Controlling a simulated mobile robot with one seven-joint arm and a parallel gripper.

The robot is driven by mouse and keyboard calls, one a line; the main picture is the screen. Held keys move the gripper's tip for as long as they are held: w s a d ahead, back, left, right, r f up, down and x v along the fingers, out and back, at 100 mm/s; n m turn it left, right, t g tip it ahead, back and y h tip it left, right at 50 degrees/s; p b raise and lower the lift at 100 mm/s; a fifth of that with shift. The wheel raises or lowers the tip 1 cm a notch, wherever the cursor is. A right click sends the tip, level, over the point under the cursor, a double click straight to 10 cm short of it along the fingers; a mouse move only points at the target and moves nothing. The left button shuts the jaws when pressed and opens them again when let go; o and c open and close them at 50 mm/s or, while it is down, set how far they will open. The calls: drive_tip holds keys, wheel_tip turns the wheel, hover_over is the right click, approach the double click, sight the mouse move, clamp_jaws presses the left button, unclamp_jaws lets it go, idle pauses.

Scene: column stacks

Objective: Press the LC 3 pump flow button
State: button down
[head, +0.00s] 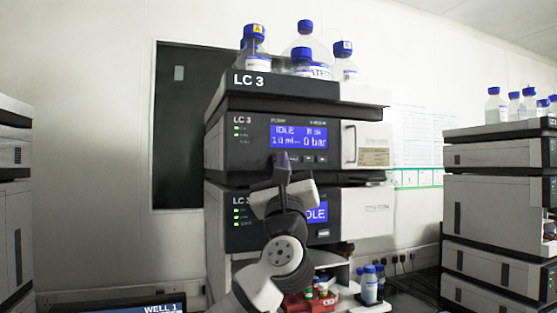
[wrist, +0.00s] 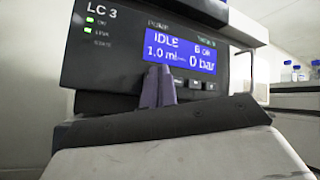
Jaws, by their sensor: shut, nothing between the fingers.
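The LC 3 pump module (head: 345,132) is the upper unit of the middle stack. Its blue display (head: 298,137) reads IDLE, about 1.0 ml and 0 bar; the display also shows in the wrist view (wrist: 180,52). A row of small dark buttons (head: 308,159) lies under the display, and part of it shows in the wrist view (wrist: 195,85). My gripper (head: 282,159) is shut and empty, in front of the row's left end. In the wrist view its fingertips (wrist: 160,68) overlap the display's lower edge and hide part of the button row. I cannot tell whether they touch the panel.
Blue-capped bottles (head: 304,45) stand on top of the stack. A second LC 3 module (head: 360,212) sits below the pump, partly behind my arm. A white handle (head: 349,144) sticks out right of the display. Other stacks stand left and right (head: 490,205).

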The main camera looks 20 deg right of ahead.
drive_tip(key=shift+w, duration=0.25)
drive_tip(key=shift+s, duration=0.1)
idle(0.3)
drive_tip(key=shift+s, duration=0.75)
drive_tip(key=s+b, duration=0.1)
drive_tip(key=s, duration=0.4)
drive_tip(key=shift+d, duration=0.1)
drive_tip(key=shift+b, duration=0.3)
idle(0.5)
